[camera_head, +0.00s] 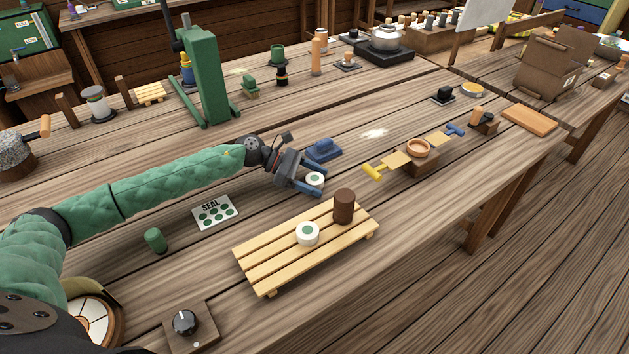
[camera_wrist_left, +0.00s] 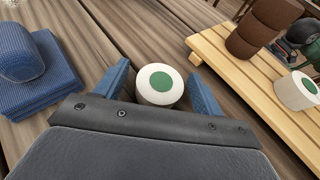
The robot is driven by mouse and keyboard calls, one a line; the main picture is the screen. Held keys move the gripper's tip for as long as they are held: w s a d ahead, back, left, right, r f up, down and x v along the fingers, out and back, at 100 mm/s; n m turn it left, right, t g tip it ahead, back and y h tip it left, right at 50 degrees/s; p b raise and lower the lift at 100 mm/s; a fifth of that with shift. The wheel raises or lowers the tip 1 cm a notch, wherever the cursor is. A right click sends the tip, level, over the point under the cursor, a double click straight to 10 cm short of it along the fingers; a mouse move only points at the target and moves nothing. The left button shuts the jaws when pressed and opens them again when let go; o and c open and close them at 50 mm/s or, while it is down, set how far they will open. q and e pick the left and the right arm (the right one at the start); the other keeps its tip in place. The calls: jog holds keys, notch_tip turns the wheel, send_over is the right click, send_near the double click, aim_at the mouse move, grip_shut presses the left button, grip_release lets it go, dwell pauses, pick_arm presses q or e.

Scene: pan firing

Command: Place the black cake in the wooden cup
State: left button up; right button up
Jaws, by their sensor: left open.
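My left gripper (camera_head: 314,182) is open, its two blue fingers on either side of a white cylinder with a green top (camera_wrist_left: 160,85) that stands on the table. I cannot tell whether the fingers touch it. No cake that is plainly black shows; a dark brown cylinder (camera_head: 344,206) stands on the slatted wooden rack (camera_head: 262,276), and looks like stacked rounds in the wrist view (camera_wrist_left: 262,25). A small orange-brown wooden cup (camera_head: 417,148) sits on a wooden block to the right. My right gripper is not in view.
Another white cylinder with a green top (camera_head: 307,234) stands on the rack. A SEAL card (camera_head: 215,212), a green cylinder (camera_head: 155,240) and a knob box (camera_head: 190,325) are nearer. A green press (camera_head: 206,80) stands behind.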

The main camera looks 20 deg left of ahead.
pick_arm(q)
jog(key=c, duration=1.2)
jog(key=shift+o, duration=0.2)
jog(key=shift+r, duration=0.1)
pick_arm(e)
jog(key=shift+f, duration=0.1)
pick_arm(q)
notch_tip(320, 180, up, 20)
jog(key=b, duration=0.4)
notch_tip(320, 180, up, 6)
jog(key=b, duration=0.1)
send_over(315, 178)
jog(key=shift+r, duration=0.9)
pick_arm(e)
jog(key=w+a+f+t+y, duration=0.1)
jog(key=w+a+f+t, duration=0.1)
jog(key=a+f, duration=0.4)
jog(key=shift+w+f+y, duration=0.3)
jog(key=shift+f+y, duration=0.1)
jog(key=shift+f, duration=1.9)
